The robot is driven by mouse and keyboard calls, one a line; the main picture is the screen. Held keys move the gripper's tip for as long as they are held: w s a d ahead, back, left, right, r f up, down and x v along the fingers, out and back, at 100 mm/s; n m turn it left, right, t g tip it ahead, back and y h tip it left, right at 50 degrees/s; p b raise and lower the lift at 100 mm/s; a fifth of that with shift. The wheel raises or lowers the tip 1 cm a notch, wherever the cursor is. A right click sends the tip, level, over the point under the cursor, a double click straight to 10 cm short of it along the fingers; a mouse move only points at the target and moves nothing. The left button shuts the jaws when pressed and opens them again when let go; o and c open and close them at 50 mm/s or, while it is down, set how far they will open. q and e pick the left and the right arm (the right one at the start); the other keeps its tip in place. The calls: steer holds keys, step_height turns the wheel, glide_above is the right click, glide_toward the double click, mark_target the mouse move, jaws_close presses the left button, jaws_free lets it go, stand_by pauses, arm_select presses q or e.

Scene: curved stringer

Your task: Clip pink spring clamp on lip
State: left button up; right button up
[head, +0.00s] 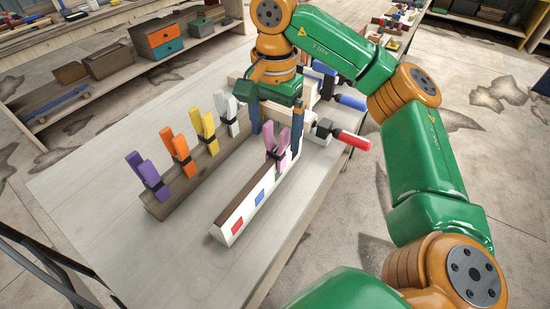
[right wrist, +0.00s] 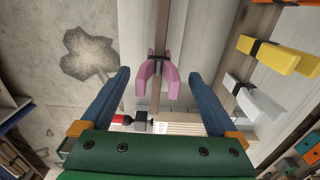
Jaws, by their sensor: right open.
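The pink spring clamp (head: 279,149) stands upright on the brown-topped lip of the white curved stringer (head: 247,211), handles up. In the right wrist view the pink clamp (right wrist: 155,78) has its black middle over the brown strip (right wrist: 161,40). My right gripper (head: 276,139) is open above and around the clamp's handles. In the right wrist view its blue fingers (right wrist: 160,76) stand on either side of the clamp, with gaps on both sides. It holds nothing. My left gripper is not in view.
Purple (head: 148,174), orange (head: 178,152), yellow (head: 203,125) and white (head: 228,109) clamps stand on a wooden rail (head: 186,180) left of the stringer. A red-handled tool (head: 345,138) and a blue-handled tool (head: 350,102) lie to the right. The front left of the table (head: 105,215) is clear.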

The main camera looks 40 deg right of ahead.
mark_target(276, 148)
step_height(276, 148, down, 5)
steer(key=shift+s+d+p, duration=0.1)
steer(key=shift+p, duration=0.25)
jaws_close()
steer(key=shift+r, duration=0.15)
